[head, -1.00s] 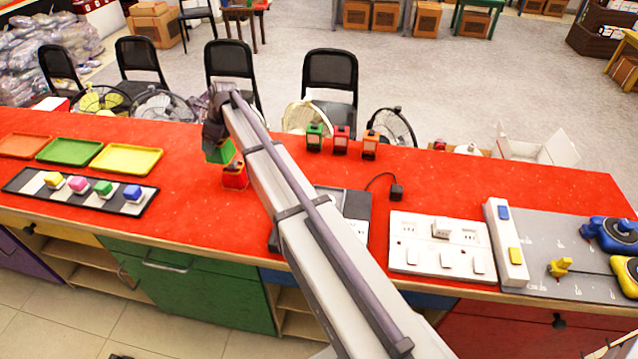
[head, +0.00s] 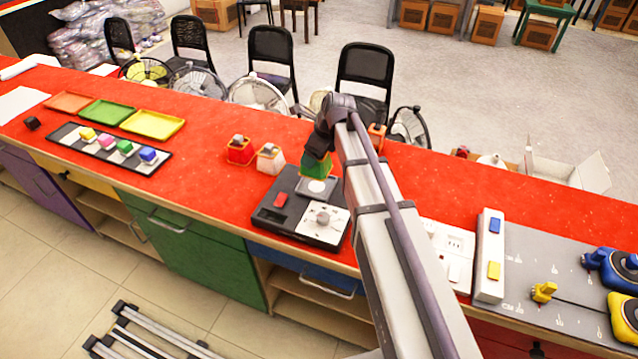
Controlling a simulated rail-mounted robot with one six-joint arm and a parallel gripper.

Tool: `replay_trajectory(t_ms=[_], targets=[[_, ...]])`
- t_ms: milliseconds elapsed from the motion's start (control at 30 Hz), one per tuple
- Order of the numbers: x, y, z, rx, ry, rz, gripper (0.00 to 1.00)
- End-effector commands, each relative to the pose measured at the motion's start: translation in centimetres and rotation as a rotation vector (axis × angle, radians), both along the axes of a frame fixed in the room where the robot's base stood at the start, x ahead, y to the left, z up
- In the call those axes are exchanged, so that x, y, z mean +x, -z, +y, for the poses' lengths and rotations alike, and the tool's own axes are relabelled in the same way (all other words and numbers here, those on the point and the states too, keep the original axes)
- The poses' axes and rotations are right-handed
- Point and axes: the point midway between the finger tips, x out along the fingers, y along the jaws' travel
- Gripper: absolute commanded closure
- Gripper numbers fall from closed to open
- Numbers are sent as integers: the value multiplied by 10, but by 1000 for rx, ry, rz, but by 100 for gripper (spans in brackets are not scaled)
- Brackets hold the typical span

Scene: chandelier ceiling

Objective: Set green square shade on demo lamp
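The green square shade (head: 316,166) hangs under my gripper (head: 319,153), which is shut on it; the fingers themselves are hard to make out. The shade is over the back part of a black base unit (head: 265,220), just above or at a round pale fitting on a grey plate (head: 318,187). I cannot tell whether they touch. The unit also carries a red button (head: 280,201) and a white plate with a round knob (head: 322,219). I cannot tell which part is called the demo lamp.
A red lamp-like piece (head: 240,151) and a whitish one (head: 270,160) stand left of the unit. An orange piece (head: 376,136) stands behind my arm. A white socket panel (head: 455,245) lies right, partly hidden. Trays (head: 153,125) and a block strip (head: 110,150) lie left.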

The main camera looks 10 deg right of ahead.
Motion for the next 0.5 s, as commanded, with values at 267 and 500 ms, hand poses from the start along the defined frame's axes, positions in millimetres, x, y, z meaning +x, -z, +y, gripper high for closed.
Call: replay_trajectory(t_ms=[267, 500], targets=[[0, 38, 0, 0, 1, 0, 50], [0, 75, 0, 0, 1, 0, 50]])
